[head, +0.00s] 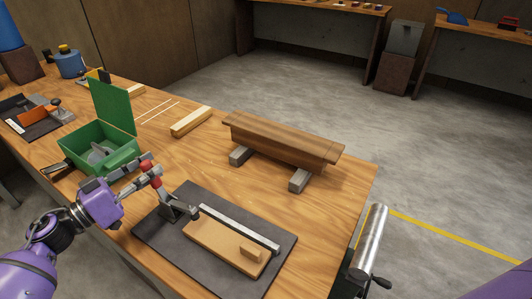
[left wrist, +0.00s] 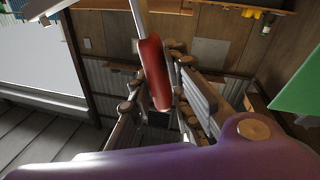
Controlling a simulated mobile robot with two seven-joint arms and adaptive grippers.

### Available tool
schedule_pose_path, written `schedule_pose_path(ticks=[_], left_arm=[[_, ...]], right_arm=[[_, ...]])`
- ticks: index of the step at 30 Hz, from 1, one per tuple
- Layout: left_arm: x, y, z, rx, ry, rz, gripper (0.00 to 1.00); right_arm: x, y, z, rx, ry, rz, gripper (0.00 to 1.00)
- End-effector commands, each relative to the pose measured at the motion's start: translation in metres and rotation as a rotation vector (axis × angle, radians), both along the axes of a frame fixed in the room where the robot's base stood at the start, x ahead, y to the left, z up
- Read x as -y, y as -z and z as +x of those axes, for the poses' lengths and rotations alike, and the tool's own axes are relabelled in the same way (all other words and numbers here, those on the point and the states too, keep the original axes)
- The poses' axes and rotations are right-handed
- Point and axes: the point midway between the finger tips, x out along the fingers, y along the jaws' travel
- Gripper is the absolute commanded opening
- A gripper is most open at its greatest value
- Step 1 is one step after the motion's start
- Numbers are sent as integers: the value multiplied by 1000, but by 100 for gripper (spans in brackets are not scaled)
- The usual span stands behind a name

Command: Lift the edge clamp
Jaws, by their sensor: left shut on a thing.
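The edge clamp is a dark lever clamp (head: 174,207) at the far left corner of the grey mat. Its red handle (head: 156,183) points up and to the left. My left gripper (head: 150,172) is shut on this handle, partly hiding it. In the left wrist view the red handle (left wrist: 155,75) and its pale rod show up close by the fingers (left wrist: 178,95). The clamp's arm reaches right to a small dark tip (head: 194,212) by the end of a steel bar (head: 238,228). I cannot tell whether the tip touches it. My right gripper is not in view.
The tan board (head: 212,246) with a small wooden block (head: 250,254) lies on the mat (head: 155,236). An open green box (head: 121,158) stands close behind my left gripper. A dark wooden beam (head: 285,140) rests on grey blocks. A metal roller (head: 369,239) is beyond the right edge.

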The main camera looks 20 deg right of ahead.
Motion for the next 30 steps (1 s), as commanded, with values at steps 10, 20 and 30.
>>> schedule_pose_path(ticks=[10, 20, 30], left_arm=[[-17, 12, 23, -264, -2, -190, 0], [-27, 29, 37, -459, -1, -334, 0], [-30, 37, 42, -554, 0, -403, 0]], right_arm=[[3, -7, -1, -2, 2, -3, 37], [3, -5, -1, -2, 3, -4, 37], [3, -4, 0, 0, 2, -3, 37]])
